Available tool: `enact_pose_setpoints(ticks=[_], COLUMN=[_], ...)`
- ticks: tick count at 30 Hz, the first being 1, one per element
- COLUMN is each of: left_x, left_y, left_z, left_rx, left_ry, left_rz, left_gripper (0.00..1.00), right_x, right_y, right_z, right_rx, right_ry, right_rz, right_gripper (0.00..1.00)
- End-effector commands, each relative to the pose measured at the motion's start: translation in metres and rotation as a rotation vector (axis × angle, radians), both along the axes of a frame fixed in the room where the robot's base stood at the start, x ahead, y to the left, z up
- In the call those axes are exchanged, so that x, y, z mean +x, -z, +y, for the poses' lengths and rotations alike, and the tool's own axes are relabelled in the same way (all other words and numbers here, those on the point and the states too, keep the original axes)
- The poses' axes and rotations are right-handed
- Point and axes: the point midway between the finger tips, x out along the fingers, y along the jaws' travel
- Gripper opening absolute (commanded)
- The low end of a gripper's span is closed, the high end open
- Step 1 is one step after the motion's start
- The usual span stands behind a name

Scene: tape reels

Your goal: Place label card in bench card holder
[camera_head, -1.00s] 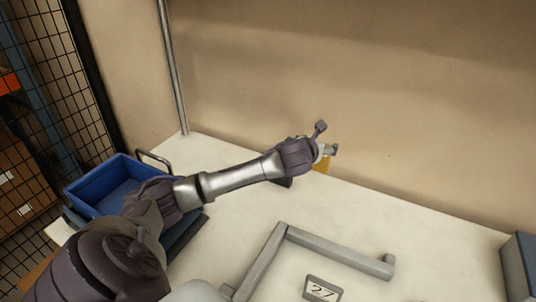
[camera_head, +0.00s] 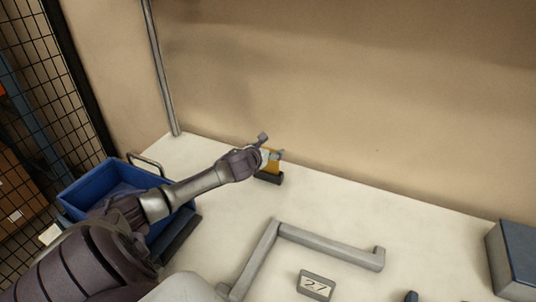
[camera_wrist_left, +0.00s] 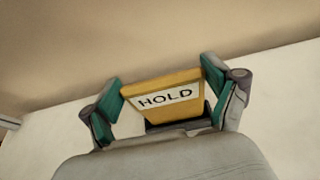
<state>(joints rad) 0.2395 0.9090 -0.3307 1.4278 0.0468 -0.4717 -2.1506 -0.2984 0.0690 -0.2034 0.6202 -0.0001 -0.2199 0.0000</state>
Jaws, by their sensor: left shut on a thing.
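The label card is a yellow card (camera_head: 273,166) with a white strip reading HOLD; it faces the camera in the left wrist view (camera_wrist_left: 165,97). My left gripper (camera_head: 271,147) is shut on the card, with a green-padded finger at each side edge in the wrist view (camera_wrist_left: 163,86). The bench card holder is a small dark block (camera_head: 270,178) near the back edge of the bench, also visible below the card in the wrist view (camera_wrist_left: 178,124). The card's lower edge is at the holder; I cannot tell how deep it sits. My right gripper is not in view.
A blue bin (camera_head: 99,188) stands at the left of the white bench (camera_head: 330,215). A grey angled rail (camera_head: 330,246) and a plate marked 27 (camera_head: 315,286) lie at the front. A blue-grey box (camera_head: 514,258) is at the right. A wall (camera_head: 340,90) rises behind.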

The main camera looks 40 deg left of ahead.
Motion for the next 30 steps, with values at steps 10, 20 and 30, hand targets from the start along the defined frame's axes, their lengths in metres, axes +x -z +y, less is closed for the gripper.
enact_pose_setpoints(ticks=[10,20,30], left_x=[0.000,0.000,0.000], left_y=[0.023,0.026,0.024], left_z=[0.000,-0.001,-0.001], left_rx=[0.001,0.000,0.000], left_ry=[0.000,0.000,0.000], left_rz=[0.000,0.001,0.000], left_gripper=[0.53,1.00,1.00], right_x=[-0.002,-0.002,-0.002], right_y=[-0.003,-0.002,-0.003], right_z=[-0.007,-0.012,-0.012], right_rx=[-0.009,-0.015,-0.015], right_ry=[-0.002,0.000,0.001], right_rz=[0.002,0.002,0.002], right_gripper=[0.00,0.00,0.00])
